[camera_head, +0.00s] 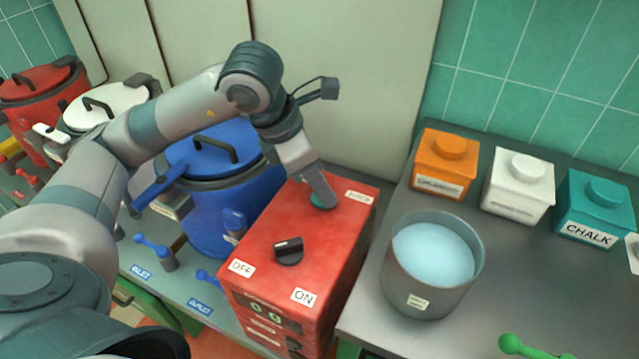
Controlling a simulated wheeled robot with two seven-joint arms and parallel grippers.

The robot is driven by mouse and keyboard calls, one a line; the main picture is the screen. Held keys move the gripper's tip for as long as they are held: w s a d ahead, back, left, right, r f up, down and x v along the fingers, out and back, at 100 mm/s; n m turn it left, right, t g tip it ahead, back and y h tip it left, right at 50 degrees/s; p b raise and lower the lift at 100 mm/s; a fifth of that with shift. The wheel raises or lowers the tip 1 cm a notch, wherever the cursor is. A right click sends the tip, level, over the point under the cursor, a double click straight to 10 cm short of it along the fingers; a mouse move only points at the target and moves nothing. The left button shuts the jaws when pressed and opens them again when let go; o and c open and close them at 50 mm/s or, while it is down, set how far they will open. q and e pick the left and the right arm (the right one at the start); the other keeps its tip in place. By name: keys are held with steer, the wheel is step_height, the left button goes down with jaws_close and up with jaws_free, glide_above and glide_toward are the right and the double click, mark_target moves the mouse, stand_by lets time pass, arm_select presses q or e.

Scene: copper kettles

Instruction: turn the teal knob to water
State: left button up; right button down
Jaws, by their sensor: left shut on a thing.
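The teal knob (318,202) sits on the top face of the red box (318,238), near its back edge. Only a small piece of the knob shows beneath my left gripper (324,200), which comes down from above and is shut on it. A white label (359,197) lies to the right of the knob; its small print is hard to read. Any label on the other side of the knob is hidden by my gripper and arm. Which way the knob points cannot be seen. My right gripper is out of view.
A black switch (288,251) between OFF and ON labels stands in front on the same box. A blue kettle (205,205) stands close on the left. A pot of pale blue liquid (431,265) and lidded orange, white and teal boxes stand on the right counter.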

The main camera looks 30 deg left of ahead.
arm_select(q)
steer(key=shift+r, duration=0.1)
steer(key=o, duration=1.1)
steer(key=shift+c, duration=0.2)
steer(key=v, duration=1.7)
steer(key=shift+r, duration=0.15)
steer(key=shift+s, duration=0.15)
